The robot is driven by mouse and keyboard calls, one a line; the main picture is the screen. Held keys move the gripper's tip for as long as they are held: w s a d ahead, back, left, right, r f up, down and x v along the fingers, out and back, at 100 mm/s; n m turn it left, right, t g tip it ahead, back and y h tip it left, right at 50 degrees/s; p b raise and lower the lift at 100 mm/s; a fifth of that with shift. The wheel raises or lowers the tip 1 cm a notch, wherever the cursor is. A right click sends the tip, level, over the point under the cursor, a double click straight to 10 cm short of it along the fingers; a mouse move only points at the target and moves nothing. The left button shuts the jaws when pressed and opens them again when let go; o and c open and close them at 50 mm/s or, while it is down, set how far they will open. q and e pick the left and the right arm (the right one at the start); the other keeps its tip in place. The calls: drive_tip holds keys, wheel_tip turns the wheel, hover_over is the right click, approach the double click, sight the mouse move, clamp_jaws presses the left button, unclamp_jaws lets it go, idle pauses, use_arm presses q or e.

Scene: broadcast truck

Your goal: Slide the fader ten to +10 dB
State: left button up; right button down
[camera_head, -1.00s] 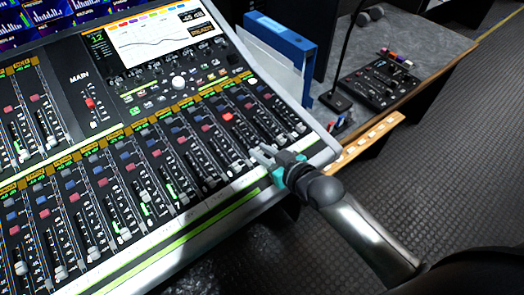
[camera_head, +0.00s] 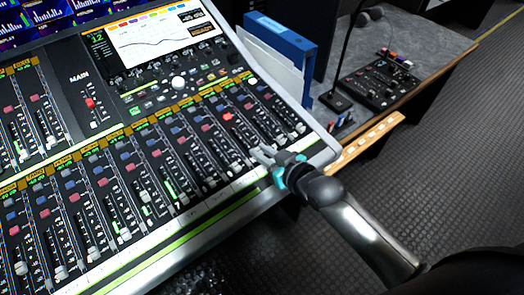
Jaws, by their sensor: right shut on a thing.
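The mixing console (camera_head: 165,222) fills the left half of the view, with a row of channel faders sloping up to the right along its near edge. My right gripper (camera_head: 261,154) reaches in from the lower right. Its fingers are shut on a fader cap near the bottom of its slot, in the right part of the lower row. The fingers hide most of this cap, and its channel number is too small to read. Several other fader caps, such as this one just left of the gripper (camera_head: 234,165), also sit low in their slots. My left gripper is not in view.
The console's screen (camera_head: 155,38) is at the top. Right of the console are a blue binder (camera_head: 283,40), a small black control box (camera_head: 380,84) and a thin microphone stand (camera_head: 337,101) on the desk. Dark floor lies beyond.

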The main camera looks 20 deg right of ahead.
idle(0.4)
approach(229, 118)
drive_tip(key=x, duration=0.5)
drive_tip(key=shift+f+p, duration=0.25)
drive_tip(key=shift+p, duration=0.15)
drive_tip(key=shift+w+r, duration=0.1)
drive_tip(key=c, duration=1.2)
unclamp_jaws()
drive_tip(key=shift+r, duration=0.1)
drive_tip(key=shift+c, duration=0.2)
drive_tip(key=o, duration=0.3)
drive_tip(key=shift+w, duration=0.2)
drive_tip(key=shift+o, duration=0.7)
drive_tip(key=shift+s, duration=0.1)
